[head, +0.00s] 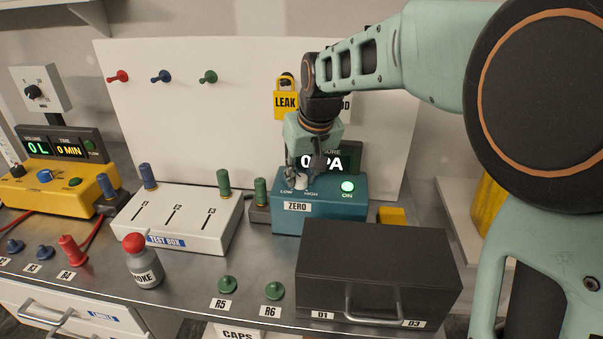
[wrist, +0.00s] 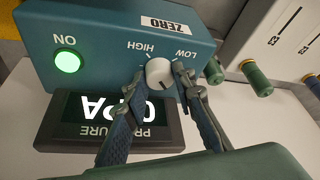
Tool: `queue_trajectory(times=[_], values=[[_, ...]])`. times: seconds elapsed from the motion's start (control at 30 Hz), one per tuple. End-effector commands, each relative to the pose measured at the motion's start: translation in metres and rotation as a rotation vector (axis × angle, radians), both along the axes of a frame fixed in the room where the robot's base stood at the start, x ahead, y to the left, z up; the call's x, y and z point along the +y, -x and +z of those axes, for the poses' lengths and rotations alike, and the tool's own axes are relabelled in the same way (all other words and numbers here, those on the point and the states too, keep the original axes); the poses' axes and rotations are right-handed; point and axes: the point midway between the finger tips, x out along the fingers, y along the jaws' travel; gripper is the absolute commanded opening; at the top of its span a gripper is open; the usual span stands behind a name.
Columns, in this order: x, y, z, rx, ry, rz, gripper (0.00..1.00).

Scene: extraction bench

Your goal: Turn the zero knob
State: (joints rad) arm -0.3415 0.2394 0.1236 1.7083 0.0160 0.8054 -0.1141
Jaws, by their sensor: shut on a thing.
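The zero knob is a small white round knob (head: 301,182) on the sloped top of the teal pressure box (head: 320,223), above the ZERO label. LOW and HIGH are marked beside it. In the wrist view the knob (wrist: 159,73) sits between my gripper's two fingers, its dark pointer line facing the display side. My gripper (head: 302,178) reaches down from above and is shut on the knob; in the wrist view its fingertips (wrist: 161,78) flank it. The pressure display (head: 330,160) reads 0 PA, partly hidden by my gripper. The green ON light (head: 347,187) is lit.
A dark case (head: 380,265) stands in front of the teal box. The white test box (head: 180,220) and a green cylinder (head: 260,192) stand to the left. A white smoke bottle (head: 144,265) with a red cap is at the front. A pegboard panel (head: 240,120) rises behind.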

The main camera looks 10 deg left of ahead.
Motion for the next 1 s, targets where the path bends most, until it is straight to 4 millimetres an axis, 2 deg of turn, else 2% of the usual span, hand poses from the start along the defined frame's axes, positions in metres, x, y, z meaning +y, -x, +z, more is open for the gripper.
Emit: queue_trajectory(times=[0.1, 0.13, 0.27, 0.53, 0.67, 1.0], values=[[0.0, 0.0, 0.0, -0.001, -0.001, 0.0, 0.0], [0.0, 0.0, 0.0, -0.001, 0.0, 0.0, 0.26], [0.0, 0.0, 0.0, -0.001, 0.0, 0.0, 0.4], [0.0, 0.0, 0.0, -0.001, 0.0, 0.0, 0.42], [-0.001, 0.002, 0.008, -0.003, -0.001, -0.001, 0.42], [-0.015, 0.024, 0.071, -0.005, -0.001, -0.002, 0.42]])
